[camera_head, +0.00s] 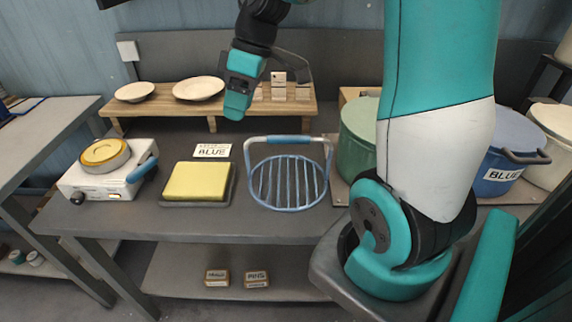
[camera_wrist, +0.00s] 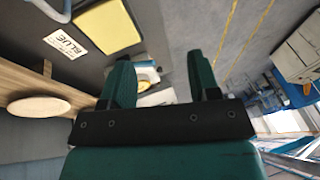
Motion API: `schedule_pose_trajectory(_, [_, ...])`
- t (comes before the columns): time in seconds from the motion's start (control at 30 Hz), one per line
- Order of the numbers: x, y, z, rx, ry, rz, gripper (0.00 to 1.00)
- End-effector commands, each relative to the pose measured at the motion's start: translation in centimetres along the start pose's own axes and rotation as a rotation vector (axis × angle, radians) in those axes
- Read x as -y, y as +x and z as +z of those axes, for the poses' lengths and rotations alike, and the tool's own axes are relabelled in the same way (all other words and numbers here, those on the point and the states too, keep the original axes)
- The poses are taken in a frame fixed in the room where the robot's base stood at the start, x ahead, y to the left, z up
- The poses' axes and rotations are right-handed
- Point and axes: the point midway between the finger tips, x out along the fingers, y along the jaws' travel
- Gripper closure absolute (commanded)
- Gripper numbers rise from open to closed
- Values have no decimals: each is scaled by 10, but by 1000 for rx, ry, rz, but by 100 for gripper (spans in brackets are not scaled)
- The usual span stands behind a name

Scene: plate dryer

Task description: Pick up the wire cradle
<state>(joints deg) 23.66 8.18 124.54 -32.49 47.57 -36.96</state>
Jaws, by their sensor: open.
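The wire cradle (camera_head: 287,182) is a round blue-grey wire basket with parallel bars and a raised handle with a blue grip (camera_head: 288,139). It stands on the grey table, right of the yellow block. My gripper (camera_head: 236,108) is in the air above the back of the table, up and left of the cradle and apart from it. In the wrist view, my gripper (camera_wrist: 162,85) shows two green fingers spread apart with nothing held between them. Only a small part of what may be the cradle's blue wire shows at that view's top left edge.
A yellow block on a dark tray (camera_head: 198,182) and a white hot plate (camera_head: 107,175) stand left of the cradle. A "BLUE" card (camera_head: 212,151) lies behind the block. A wooden shelf (camera_head: 180,104) holds plates at the back. A green pot (camera_head: 358,135) and blue pot (camera_head: 505,155) stand right.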

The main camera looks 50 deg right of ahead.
Motion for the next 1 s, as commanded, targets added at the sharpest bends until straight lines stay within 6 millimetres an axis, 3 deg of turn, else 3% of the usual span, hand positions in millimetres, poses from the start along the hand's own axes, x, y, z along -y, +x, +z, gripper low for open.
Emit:
schedule_pose_trajectory(0.03, [-38,-20,16,-16,18,5,44])
schedule_pose_trajectory(0.1, [-79,-36,42,-37,5,11,44])
schedule_pose_trajectory(0.2, [-123,-51,80,-63,-14,22,44])
schedule_pose_trajectory(0.3, [-148,-60,111,-82,-31,31,44])
schedule_pose_trajectory(0.4, [-160,-63,128,-92,-44,36,44])
schedule_pose_trajectory(0.53, [-164,-50,132,-96,-50,34,44])
schedule_pose_trajectory(1.0, [-165,46,121,-93,-53,33,44])
